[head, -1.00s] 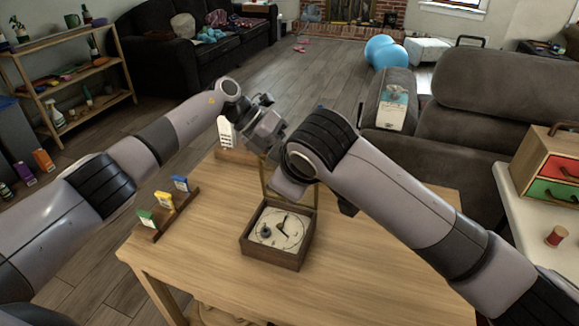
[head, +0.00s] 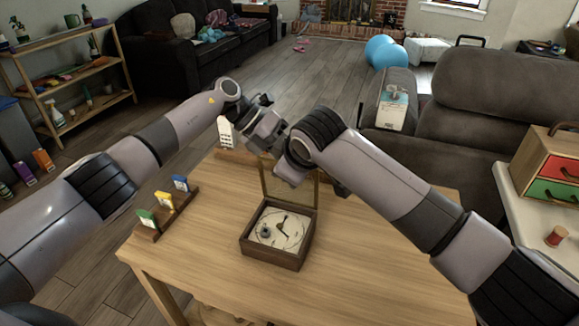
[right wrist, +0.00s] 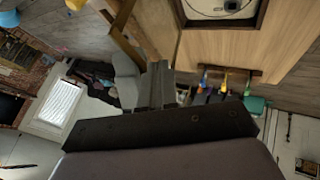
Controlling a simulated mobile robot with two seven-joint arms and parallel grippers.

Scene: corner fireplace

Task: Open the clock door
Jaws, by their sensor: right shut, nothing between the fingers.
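The clock (head: 270,253) is a dark wooden box lying on the table, with a pale round dial and dark hands facing up. Its glazed, light-framed door (head: 291,189) stands raised from the back edge of the box, clear of the dial. My right wrist is just behind and above the door's top edge and hides part of it. My right gripper (right wrist: 157,85) is shut and empty in the right wrist view, where the clock box (right wrist: 222,18) shows at the top. My left gripper (head: 264,130) hangs beyond the door; its finger opening is unclear.
The wooden table (head: 365,275) is clear in front and to the right of the clock. A rack of coloured cards (head: 162,212) stands at left. A white card (head: 226,131) stands at the back. A grey sofa (head: 455,105) is beyond the table.

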